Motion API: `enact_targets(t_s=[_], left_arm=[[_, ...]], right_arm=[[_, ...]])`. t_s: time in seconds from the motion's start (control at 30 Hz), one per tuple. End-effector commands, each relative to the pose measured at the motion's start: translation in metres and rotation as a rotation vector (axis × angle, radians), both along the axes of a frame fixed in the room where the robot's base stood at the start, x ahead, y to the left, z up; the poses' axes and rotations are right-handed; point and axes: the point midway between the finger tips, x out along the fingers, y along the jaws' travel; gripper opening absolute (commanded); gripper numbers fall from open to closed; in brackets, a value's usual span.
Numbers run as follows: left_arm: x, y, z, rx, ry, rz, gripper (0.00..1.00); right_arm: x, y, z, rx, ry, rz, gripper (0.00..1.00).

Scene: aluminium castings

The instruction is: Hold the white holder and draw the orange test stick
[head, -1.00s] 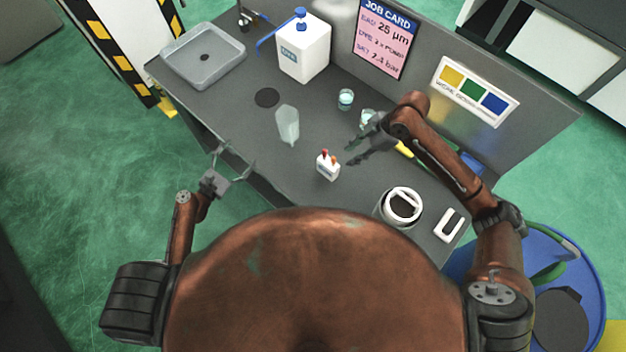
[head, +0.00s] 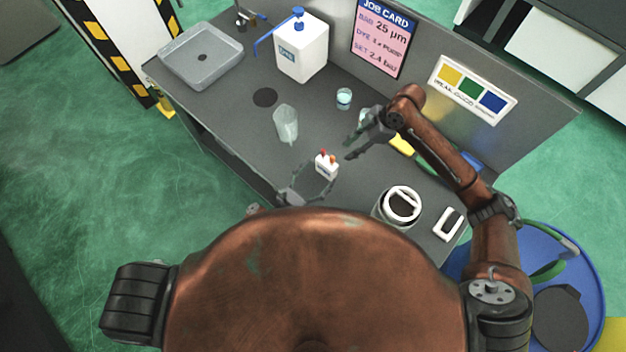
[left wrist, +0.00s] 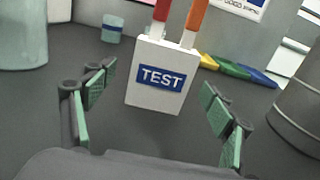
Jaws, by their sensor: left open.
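The white holder (head: 326,170) stands on the grey bench near its front edge, and its blue TEST label shows in the left wrist view (left wrist: 160,80). An orange test stick (left wrist: 196,22) and a red stick (left wrist: 160,10) stick up from its top, orange on the right. My left gripper (head: 312,178) is open at the holder's near side; in the left wrist view its green-padded fingers (left wrist: 158,112) are spread to either side, with the holder between and just beyond them, apparently untouched. My right gripper (head: 350,149) is open and empty, above the bench to the right of the holder.
A clear beaker (head: 285,124) stands left of the holder, and a small cup (head: 344,97) is behind. A grey tray (head: 200,80) and white jug (head: 301,52) stand farther back.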

Motion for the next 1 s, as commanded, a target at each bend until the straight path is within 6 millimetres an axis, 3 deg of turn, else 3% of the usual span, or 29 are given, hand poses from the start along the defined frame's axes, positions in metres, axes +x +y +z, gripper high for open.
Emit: enact_targets(t_s=[0.33, 0.67, 1.0], left_arm=[[0.034, -0.025, 0.0, 0.0, 0.0, 0.001, 0.77], [0.037, -0.027, -0.001, 0.001, 0.002, 0.001, 0.77], [0.037, -0.027, -0.001, 0.001, 0.001, 0.001, 0.55]], right_arm=[[-0.001, 0.0, 0.0, 0.0, 0.0, 0.001, 0.29], [0.0, 0.0, 0.0, 0.0, 0.0, 0.0, 0.29], [0.0, 0.0, 0.0, 0.0, 0.0, 0.0, 0.29]])
